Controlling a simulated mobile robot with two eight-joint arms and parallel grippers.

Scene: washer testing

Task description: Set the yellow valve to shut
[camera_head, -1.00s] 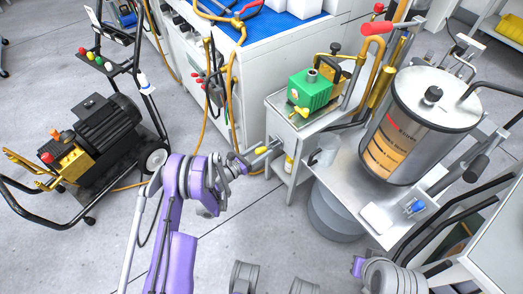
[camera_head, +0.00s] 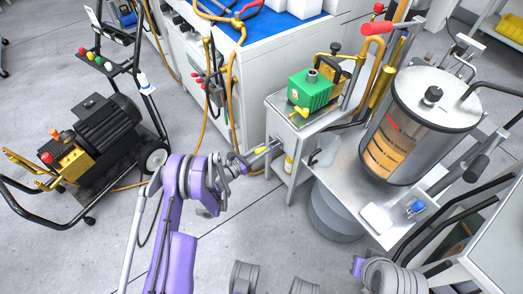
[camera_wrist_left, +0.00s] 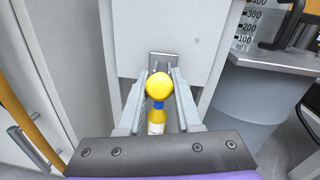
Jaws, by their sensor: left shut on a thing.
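The yellow valve handle (camera_head: 262,150) sits low on the front of the small grey cabinet. Its round yellow knob (camera_wrist_left: 160,86) shows end-on in the left wrist view, in front of a metal fitting on the white panel. My left gripper (camera_head: 249,158) reaches it from the left and is shut on it. In the left wrist view the fingers (camera_wrist_left: 159,98) stand on either side of the knob. The valve's stem is mostly hidden. Part of my right arm shows at the lower right, but its gripper is out of view.
The grey cabinet (camera_head: 278,160) carries a green pump unit (camera_head: 310,91). A steel trolley (camera_head: 345,190) with a large metal tank (camera_head: 415,130) stands to the right. A black machine on a wheeled frame (camera_head: 105,125) stands at the left. Open floor lies in front.

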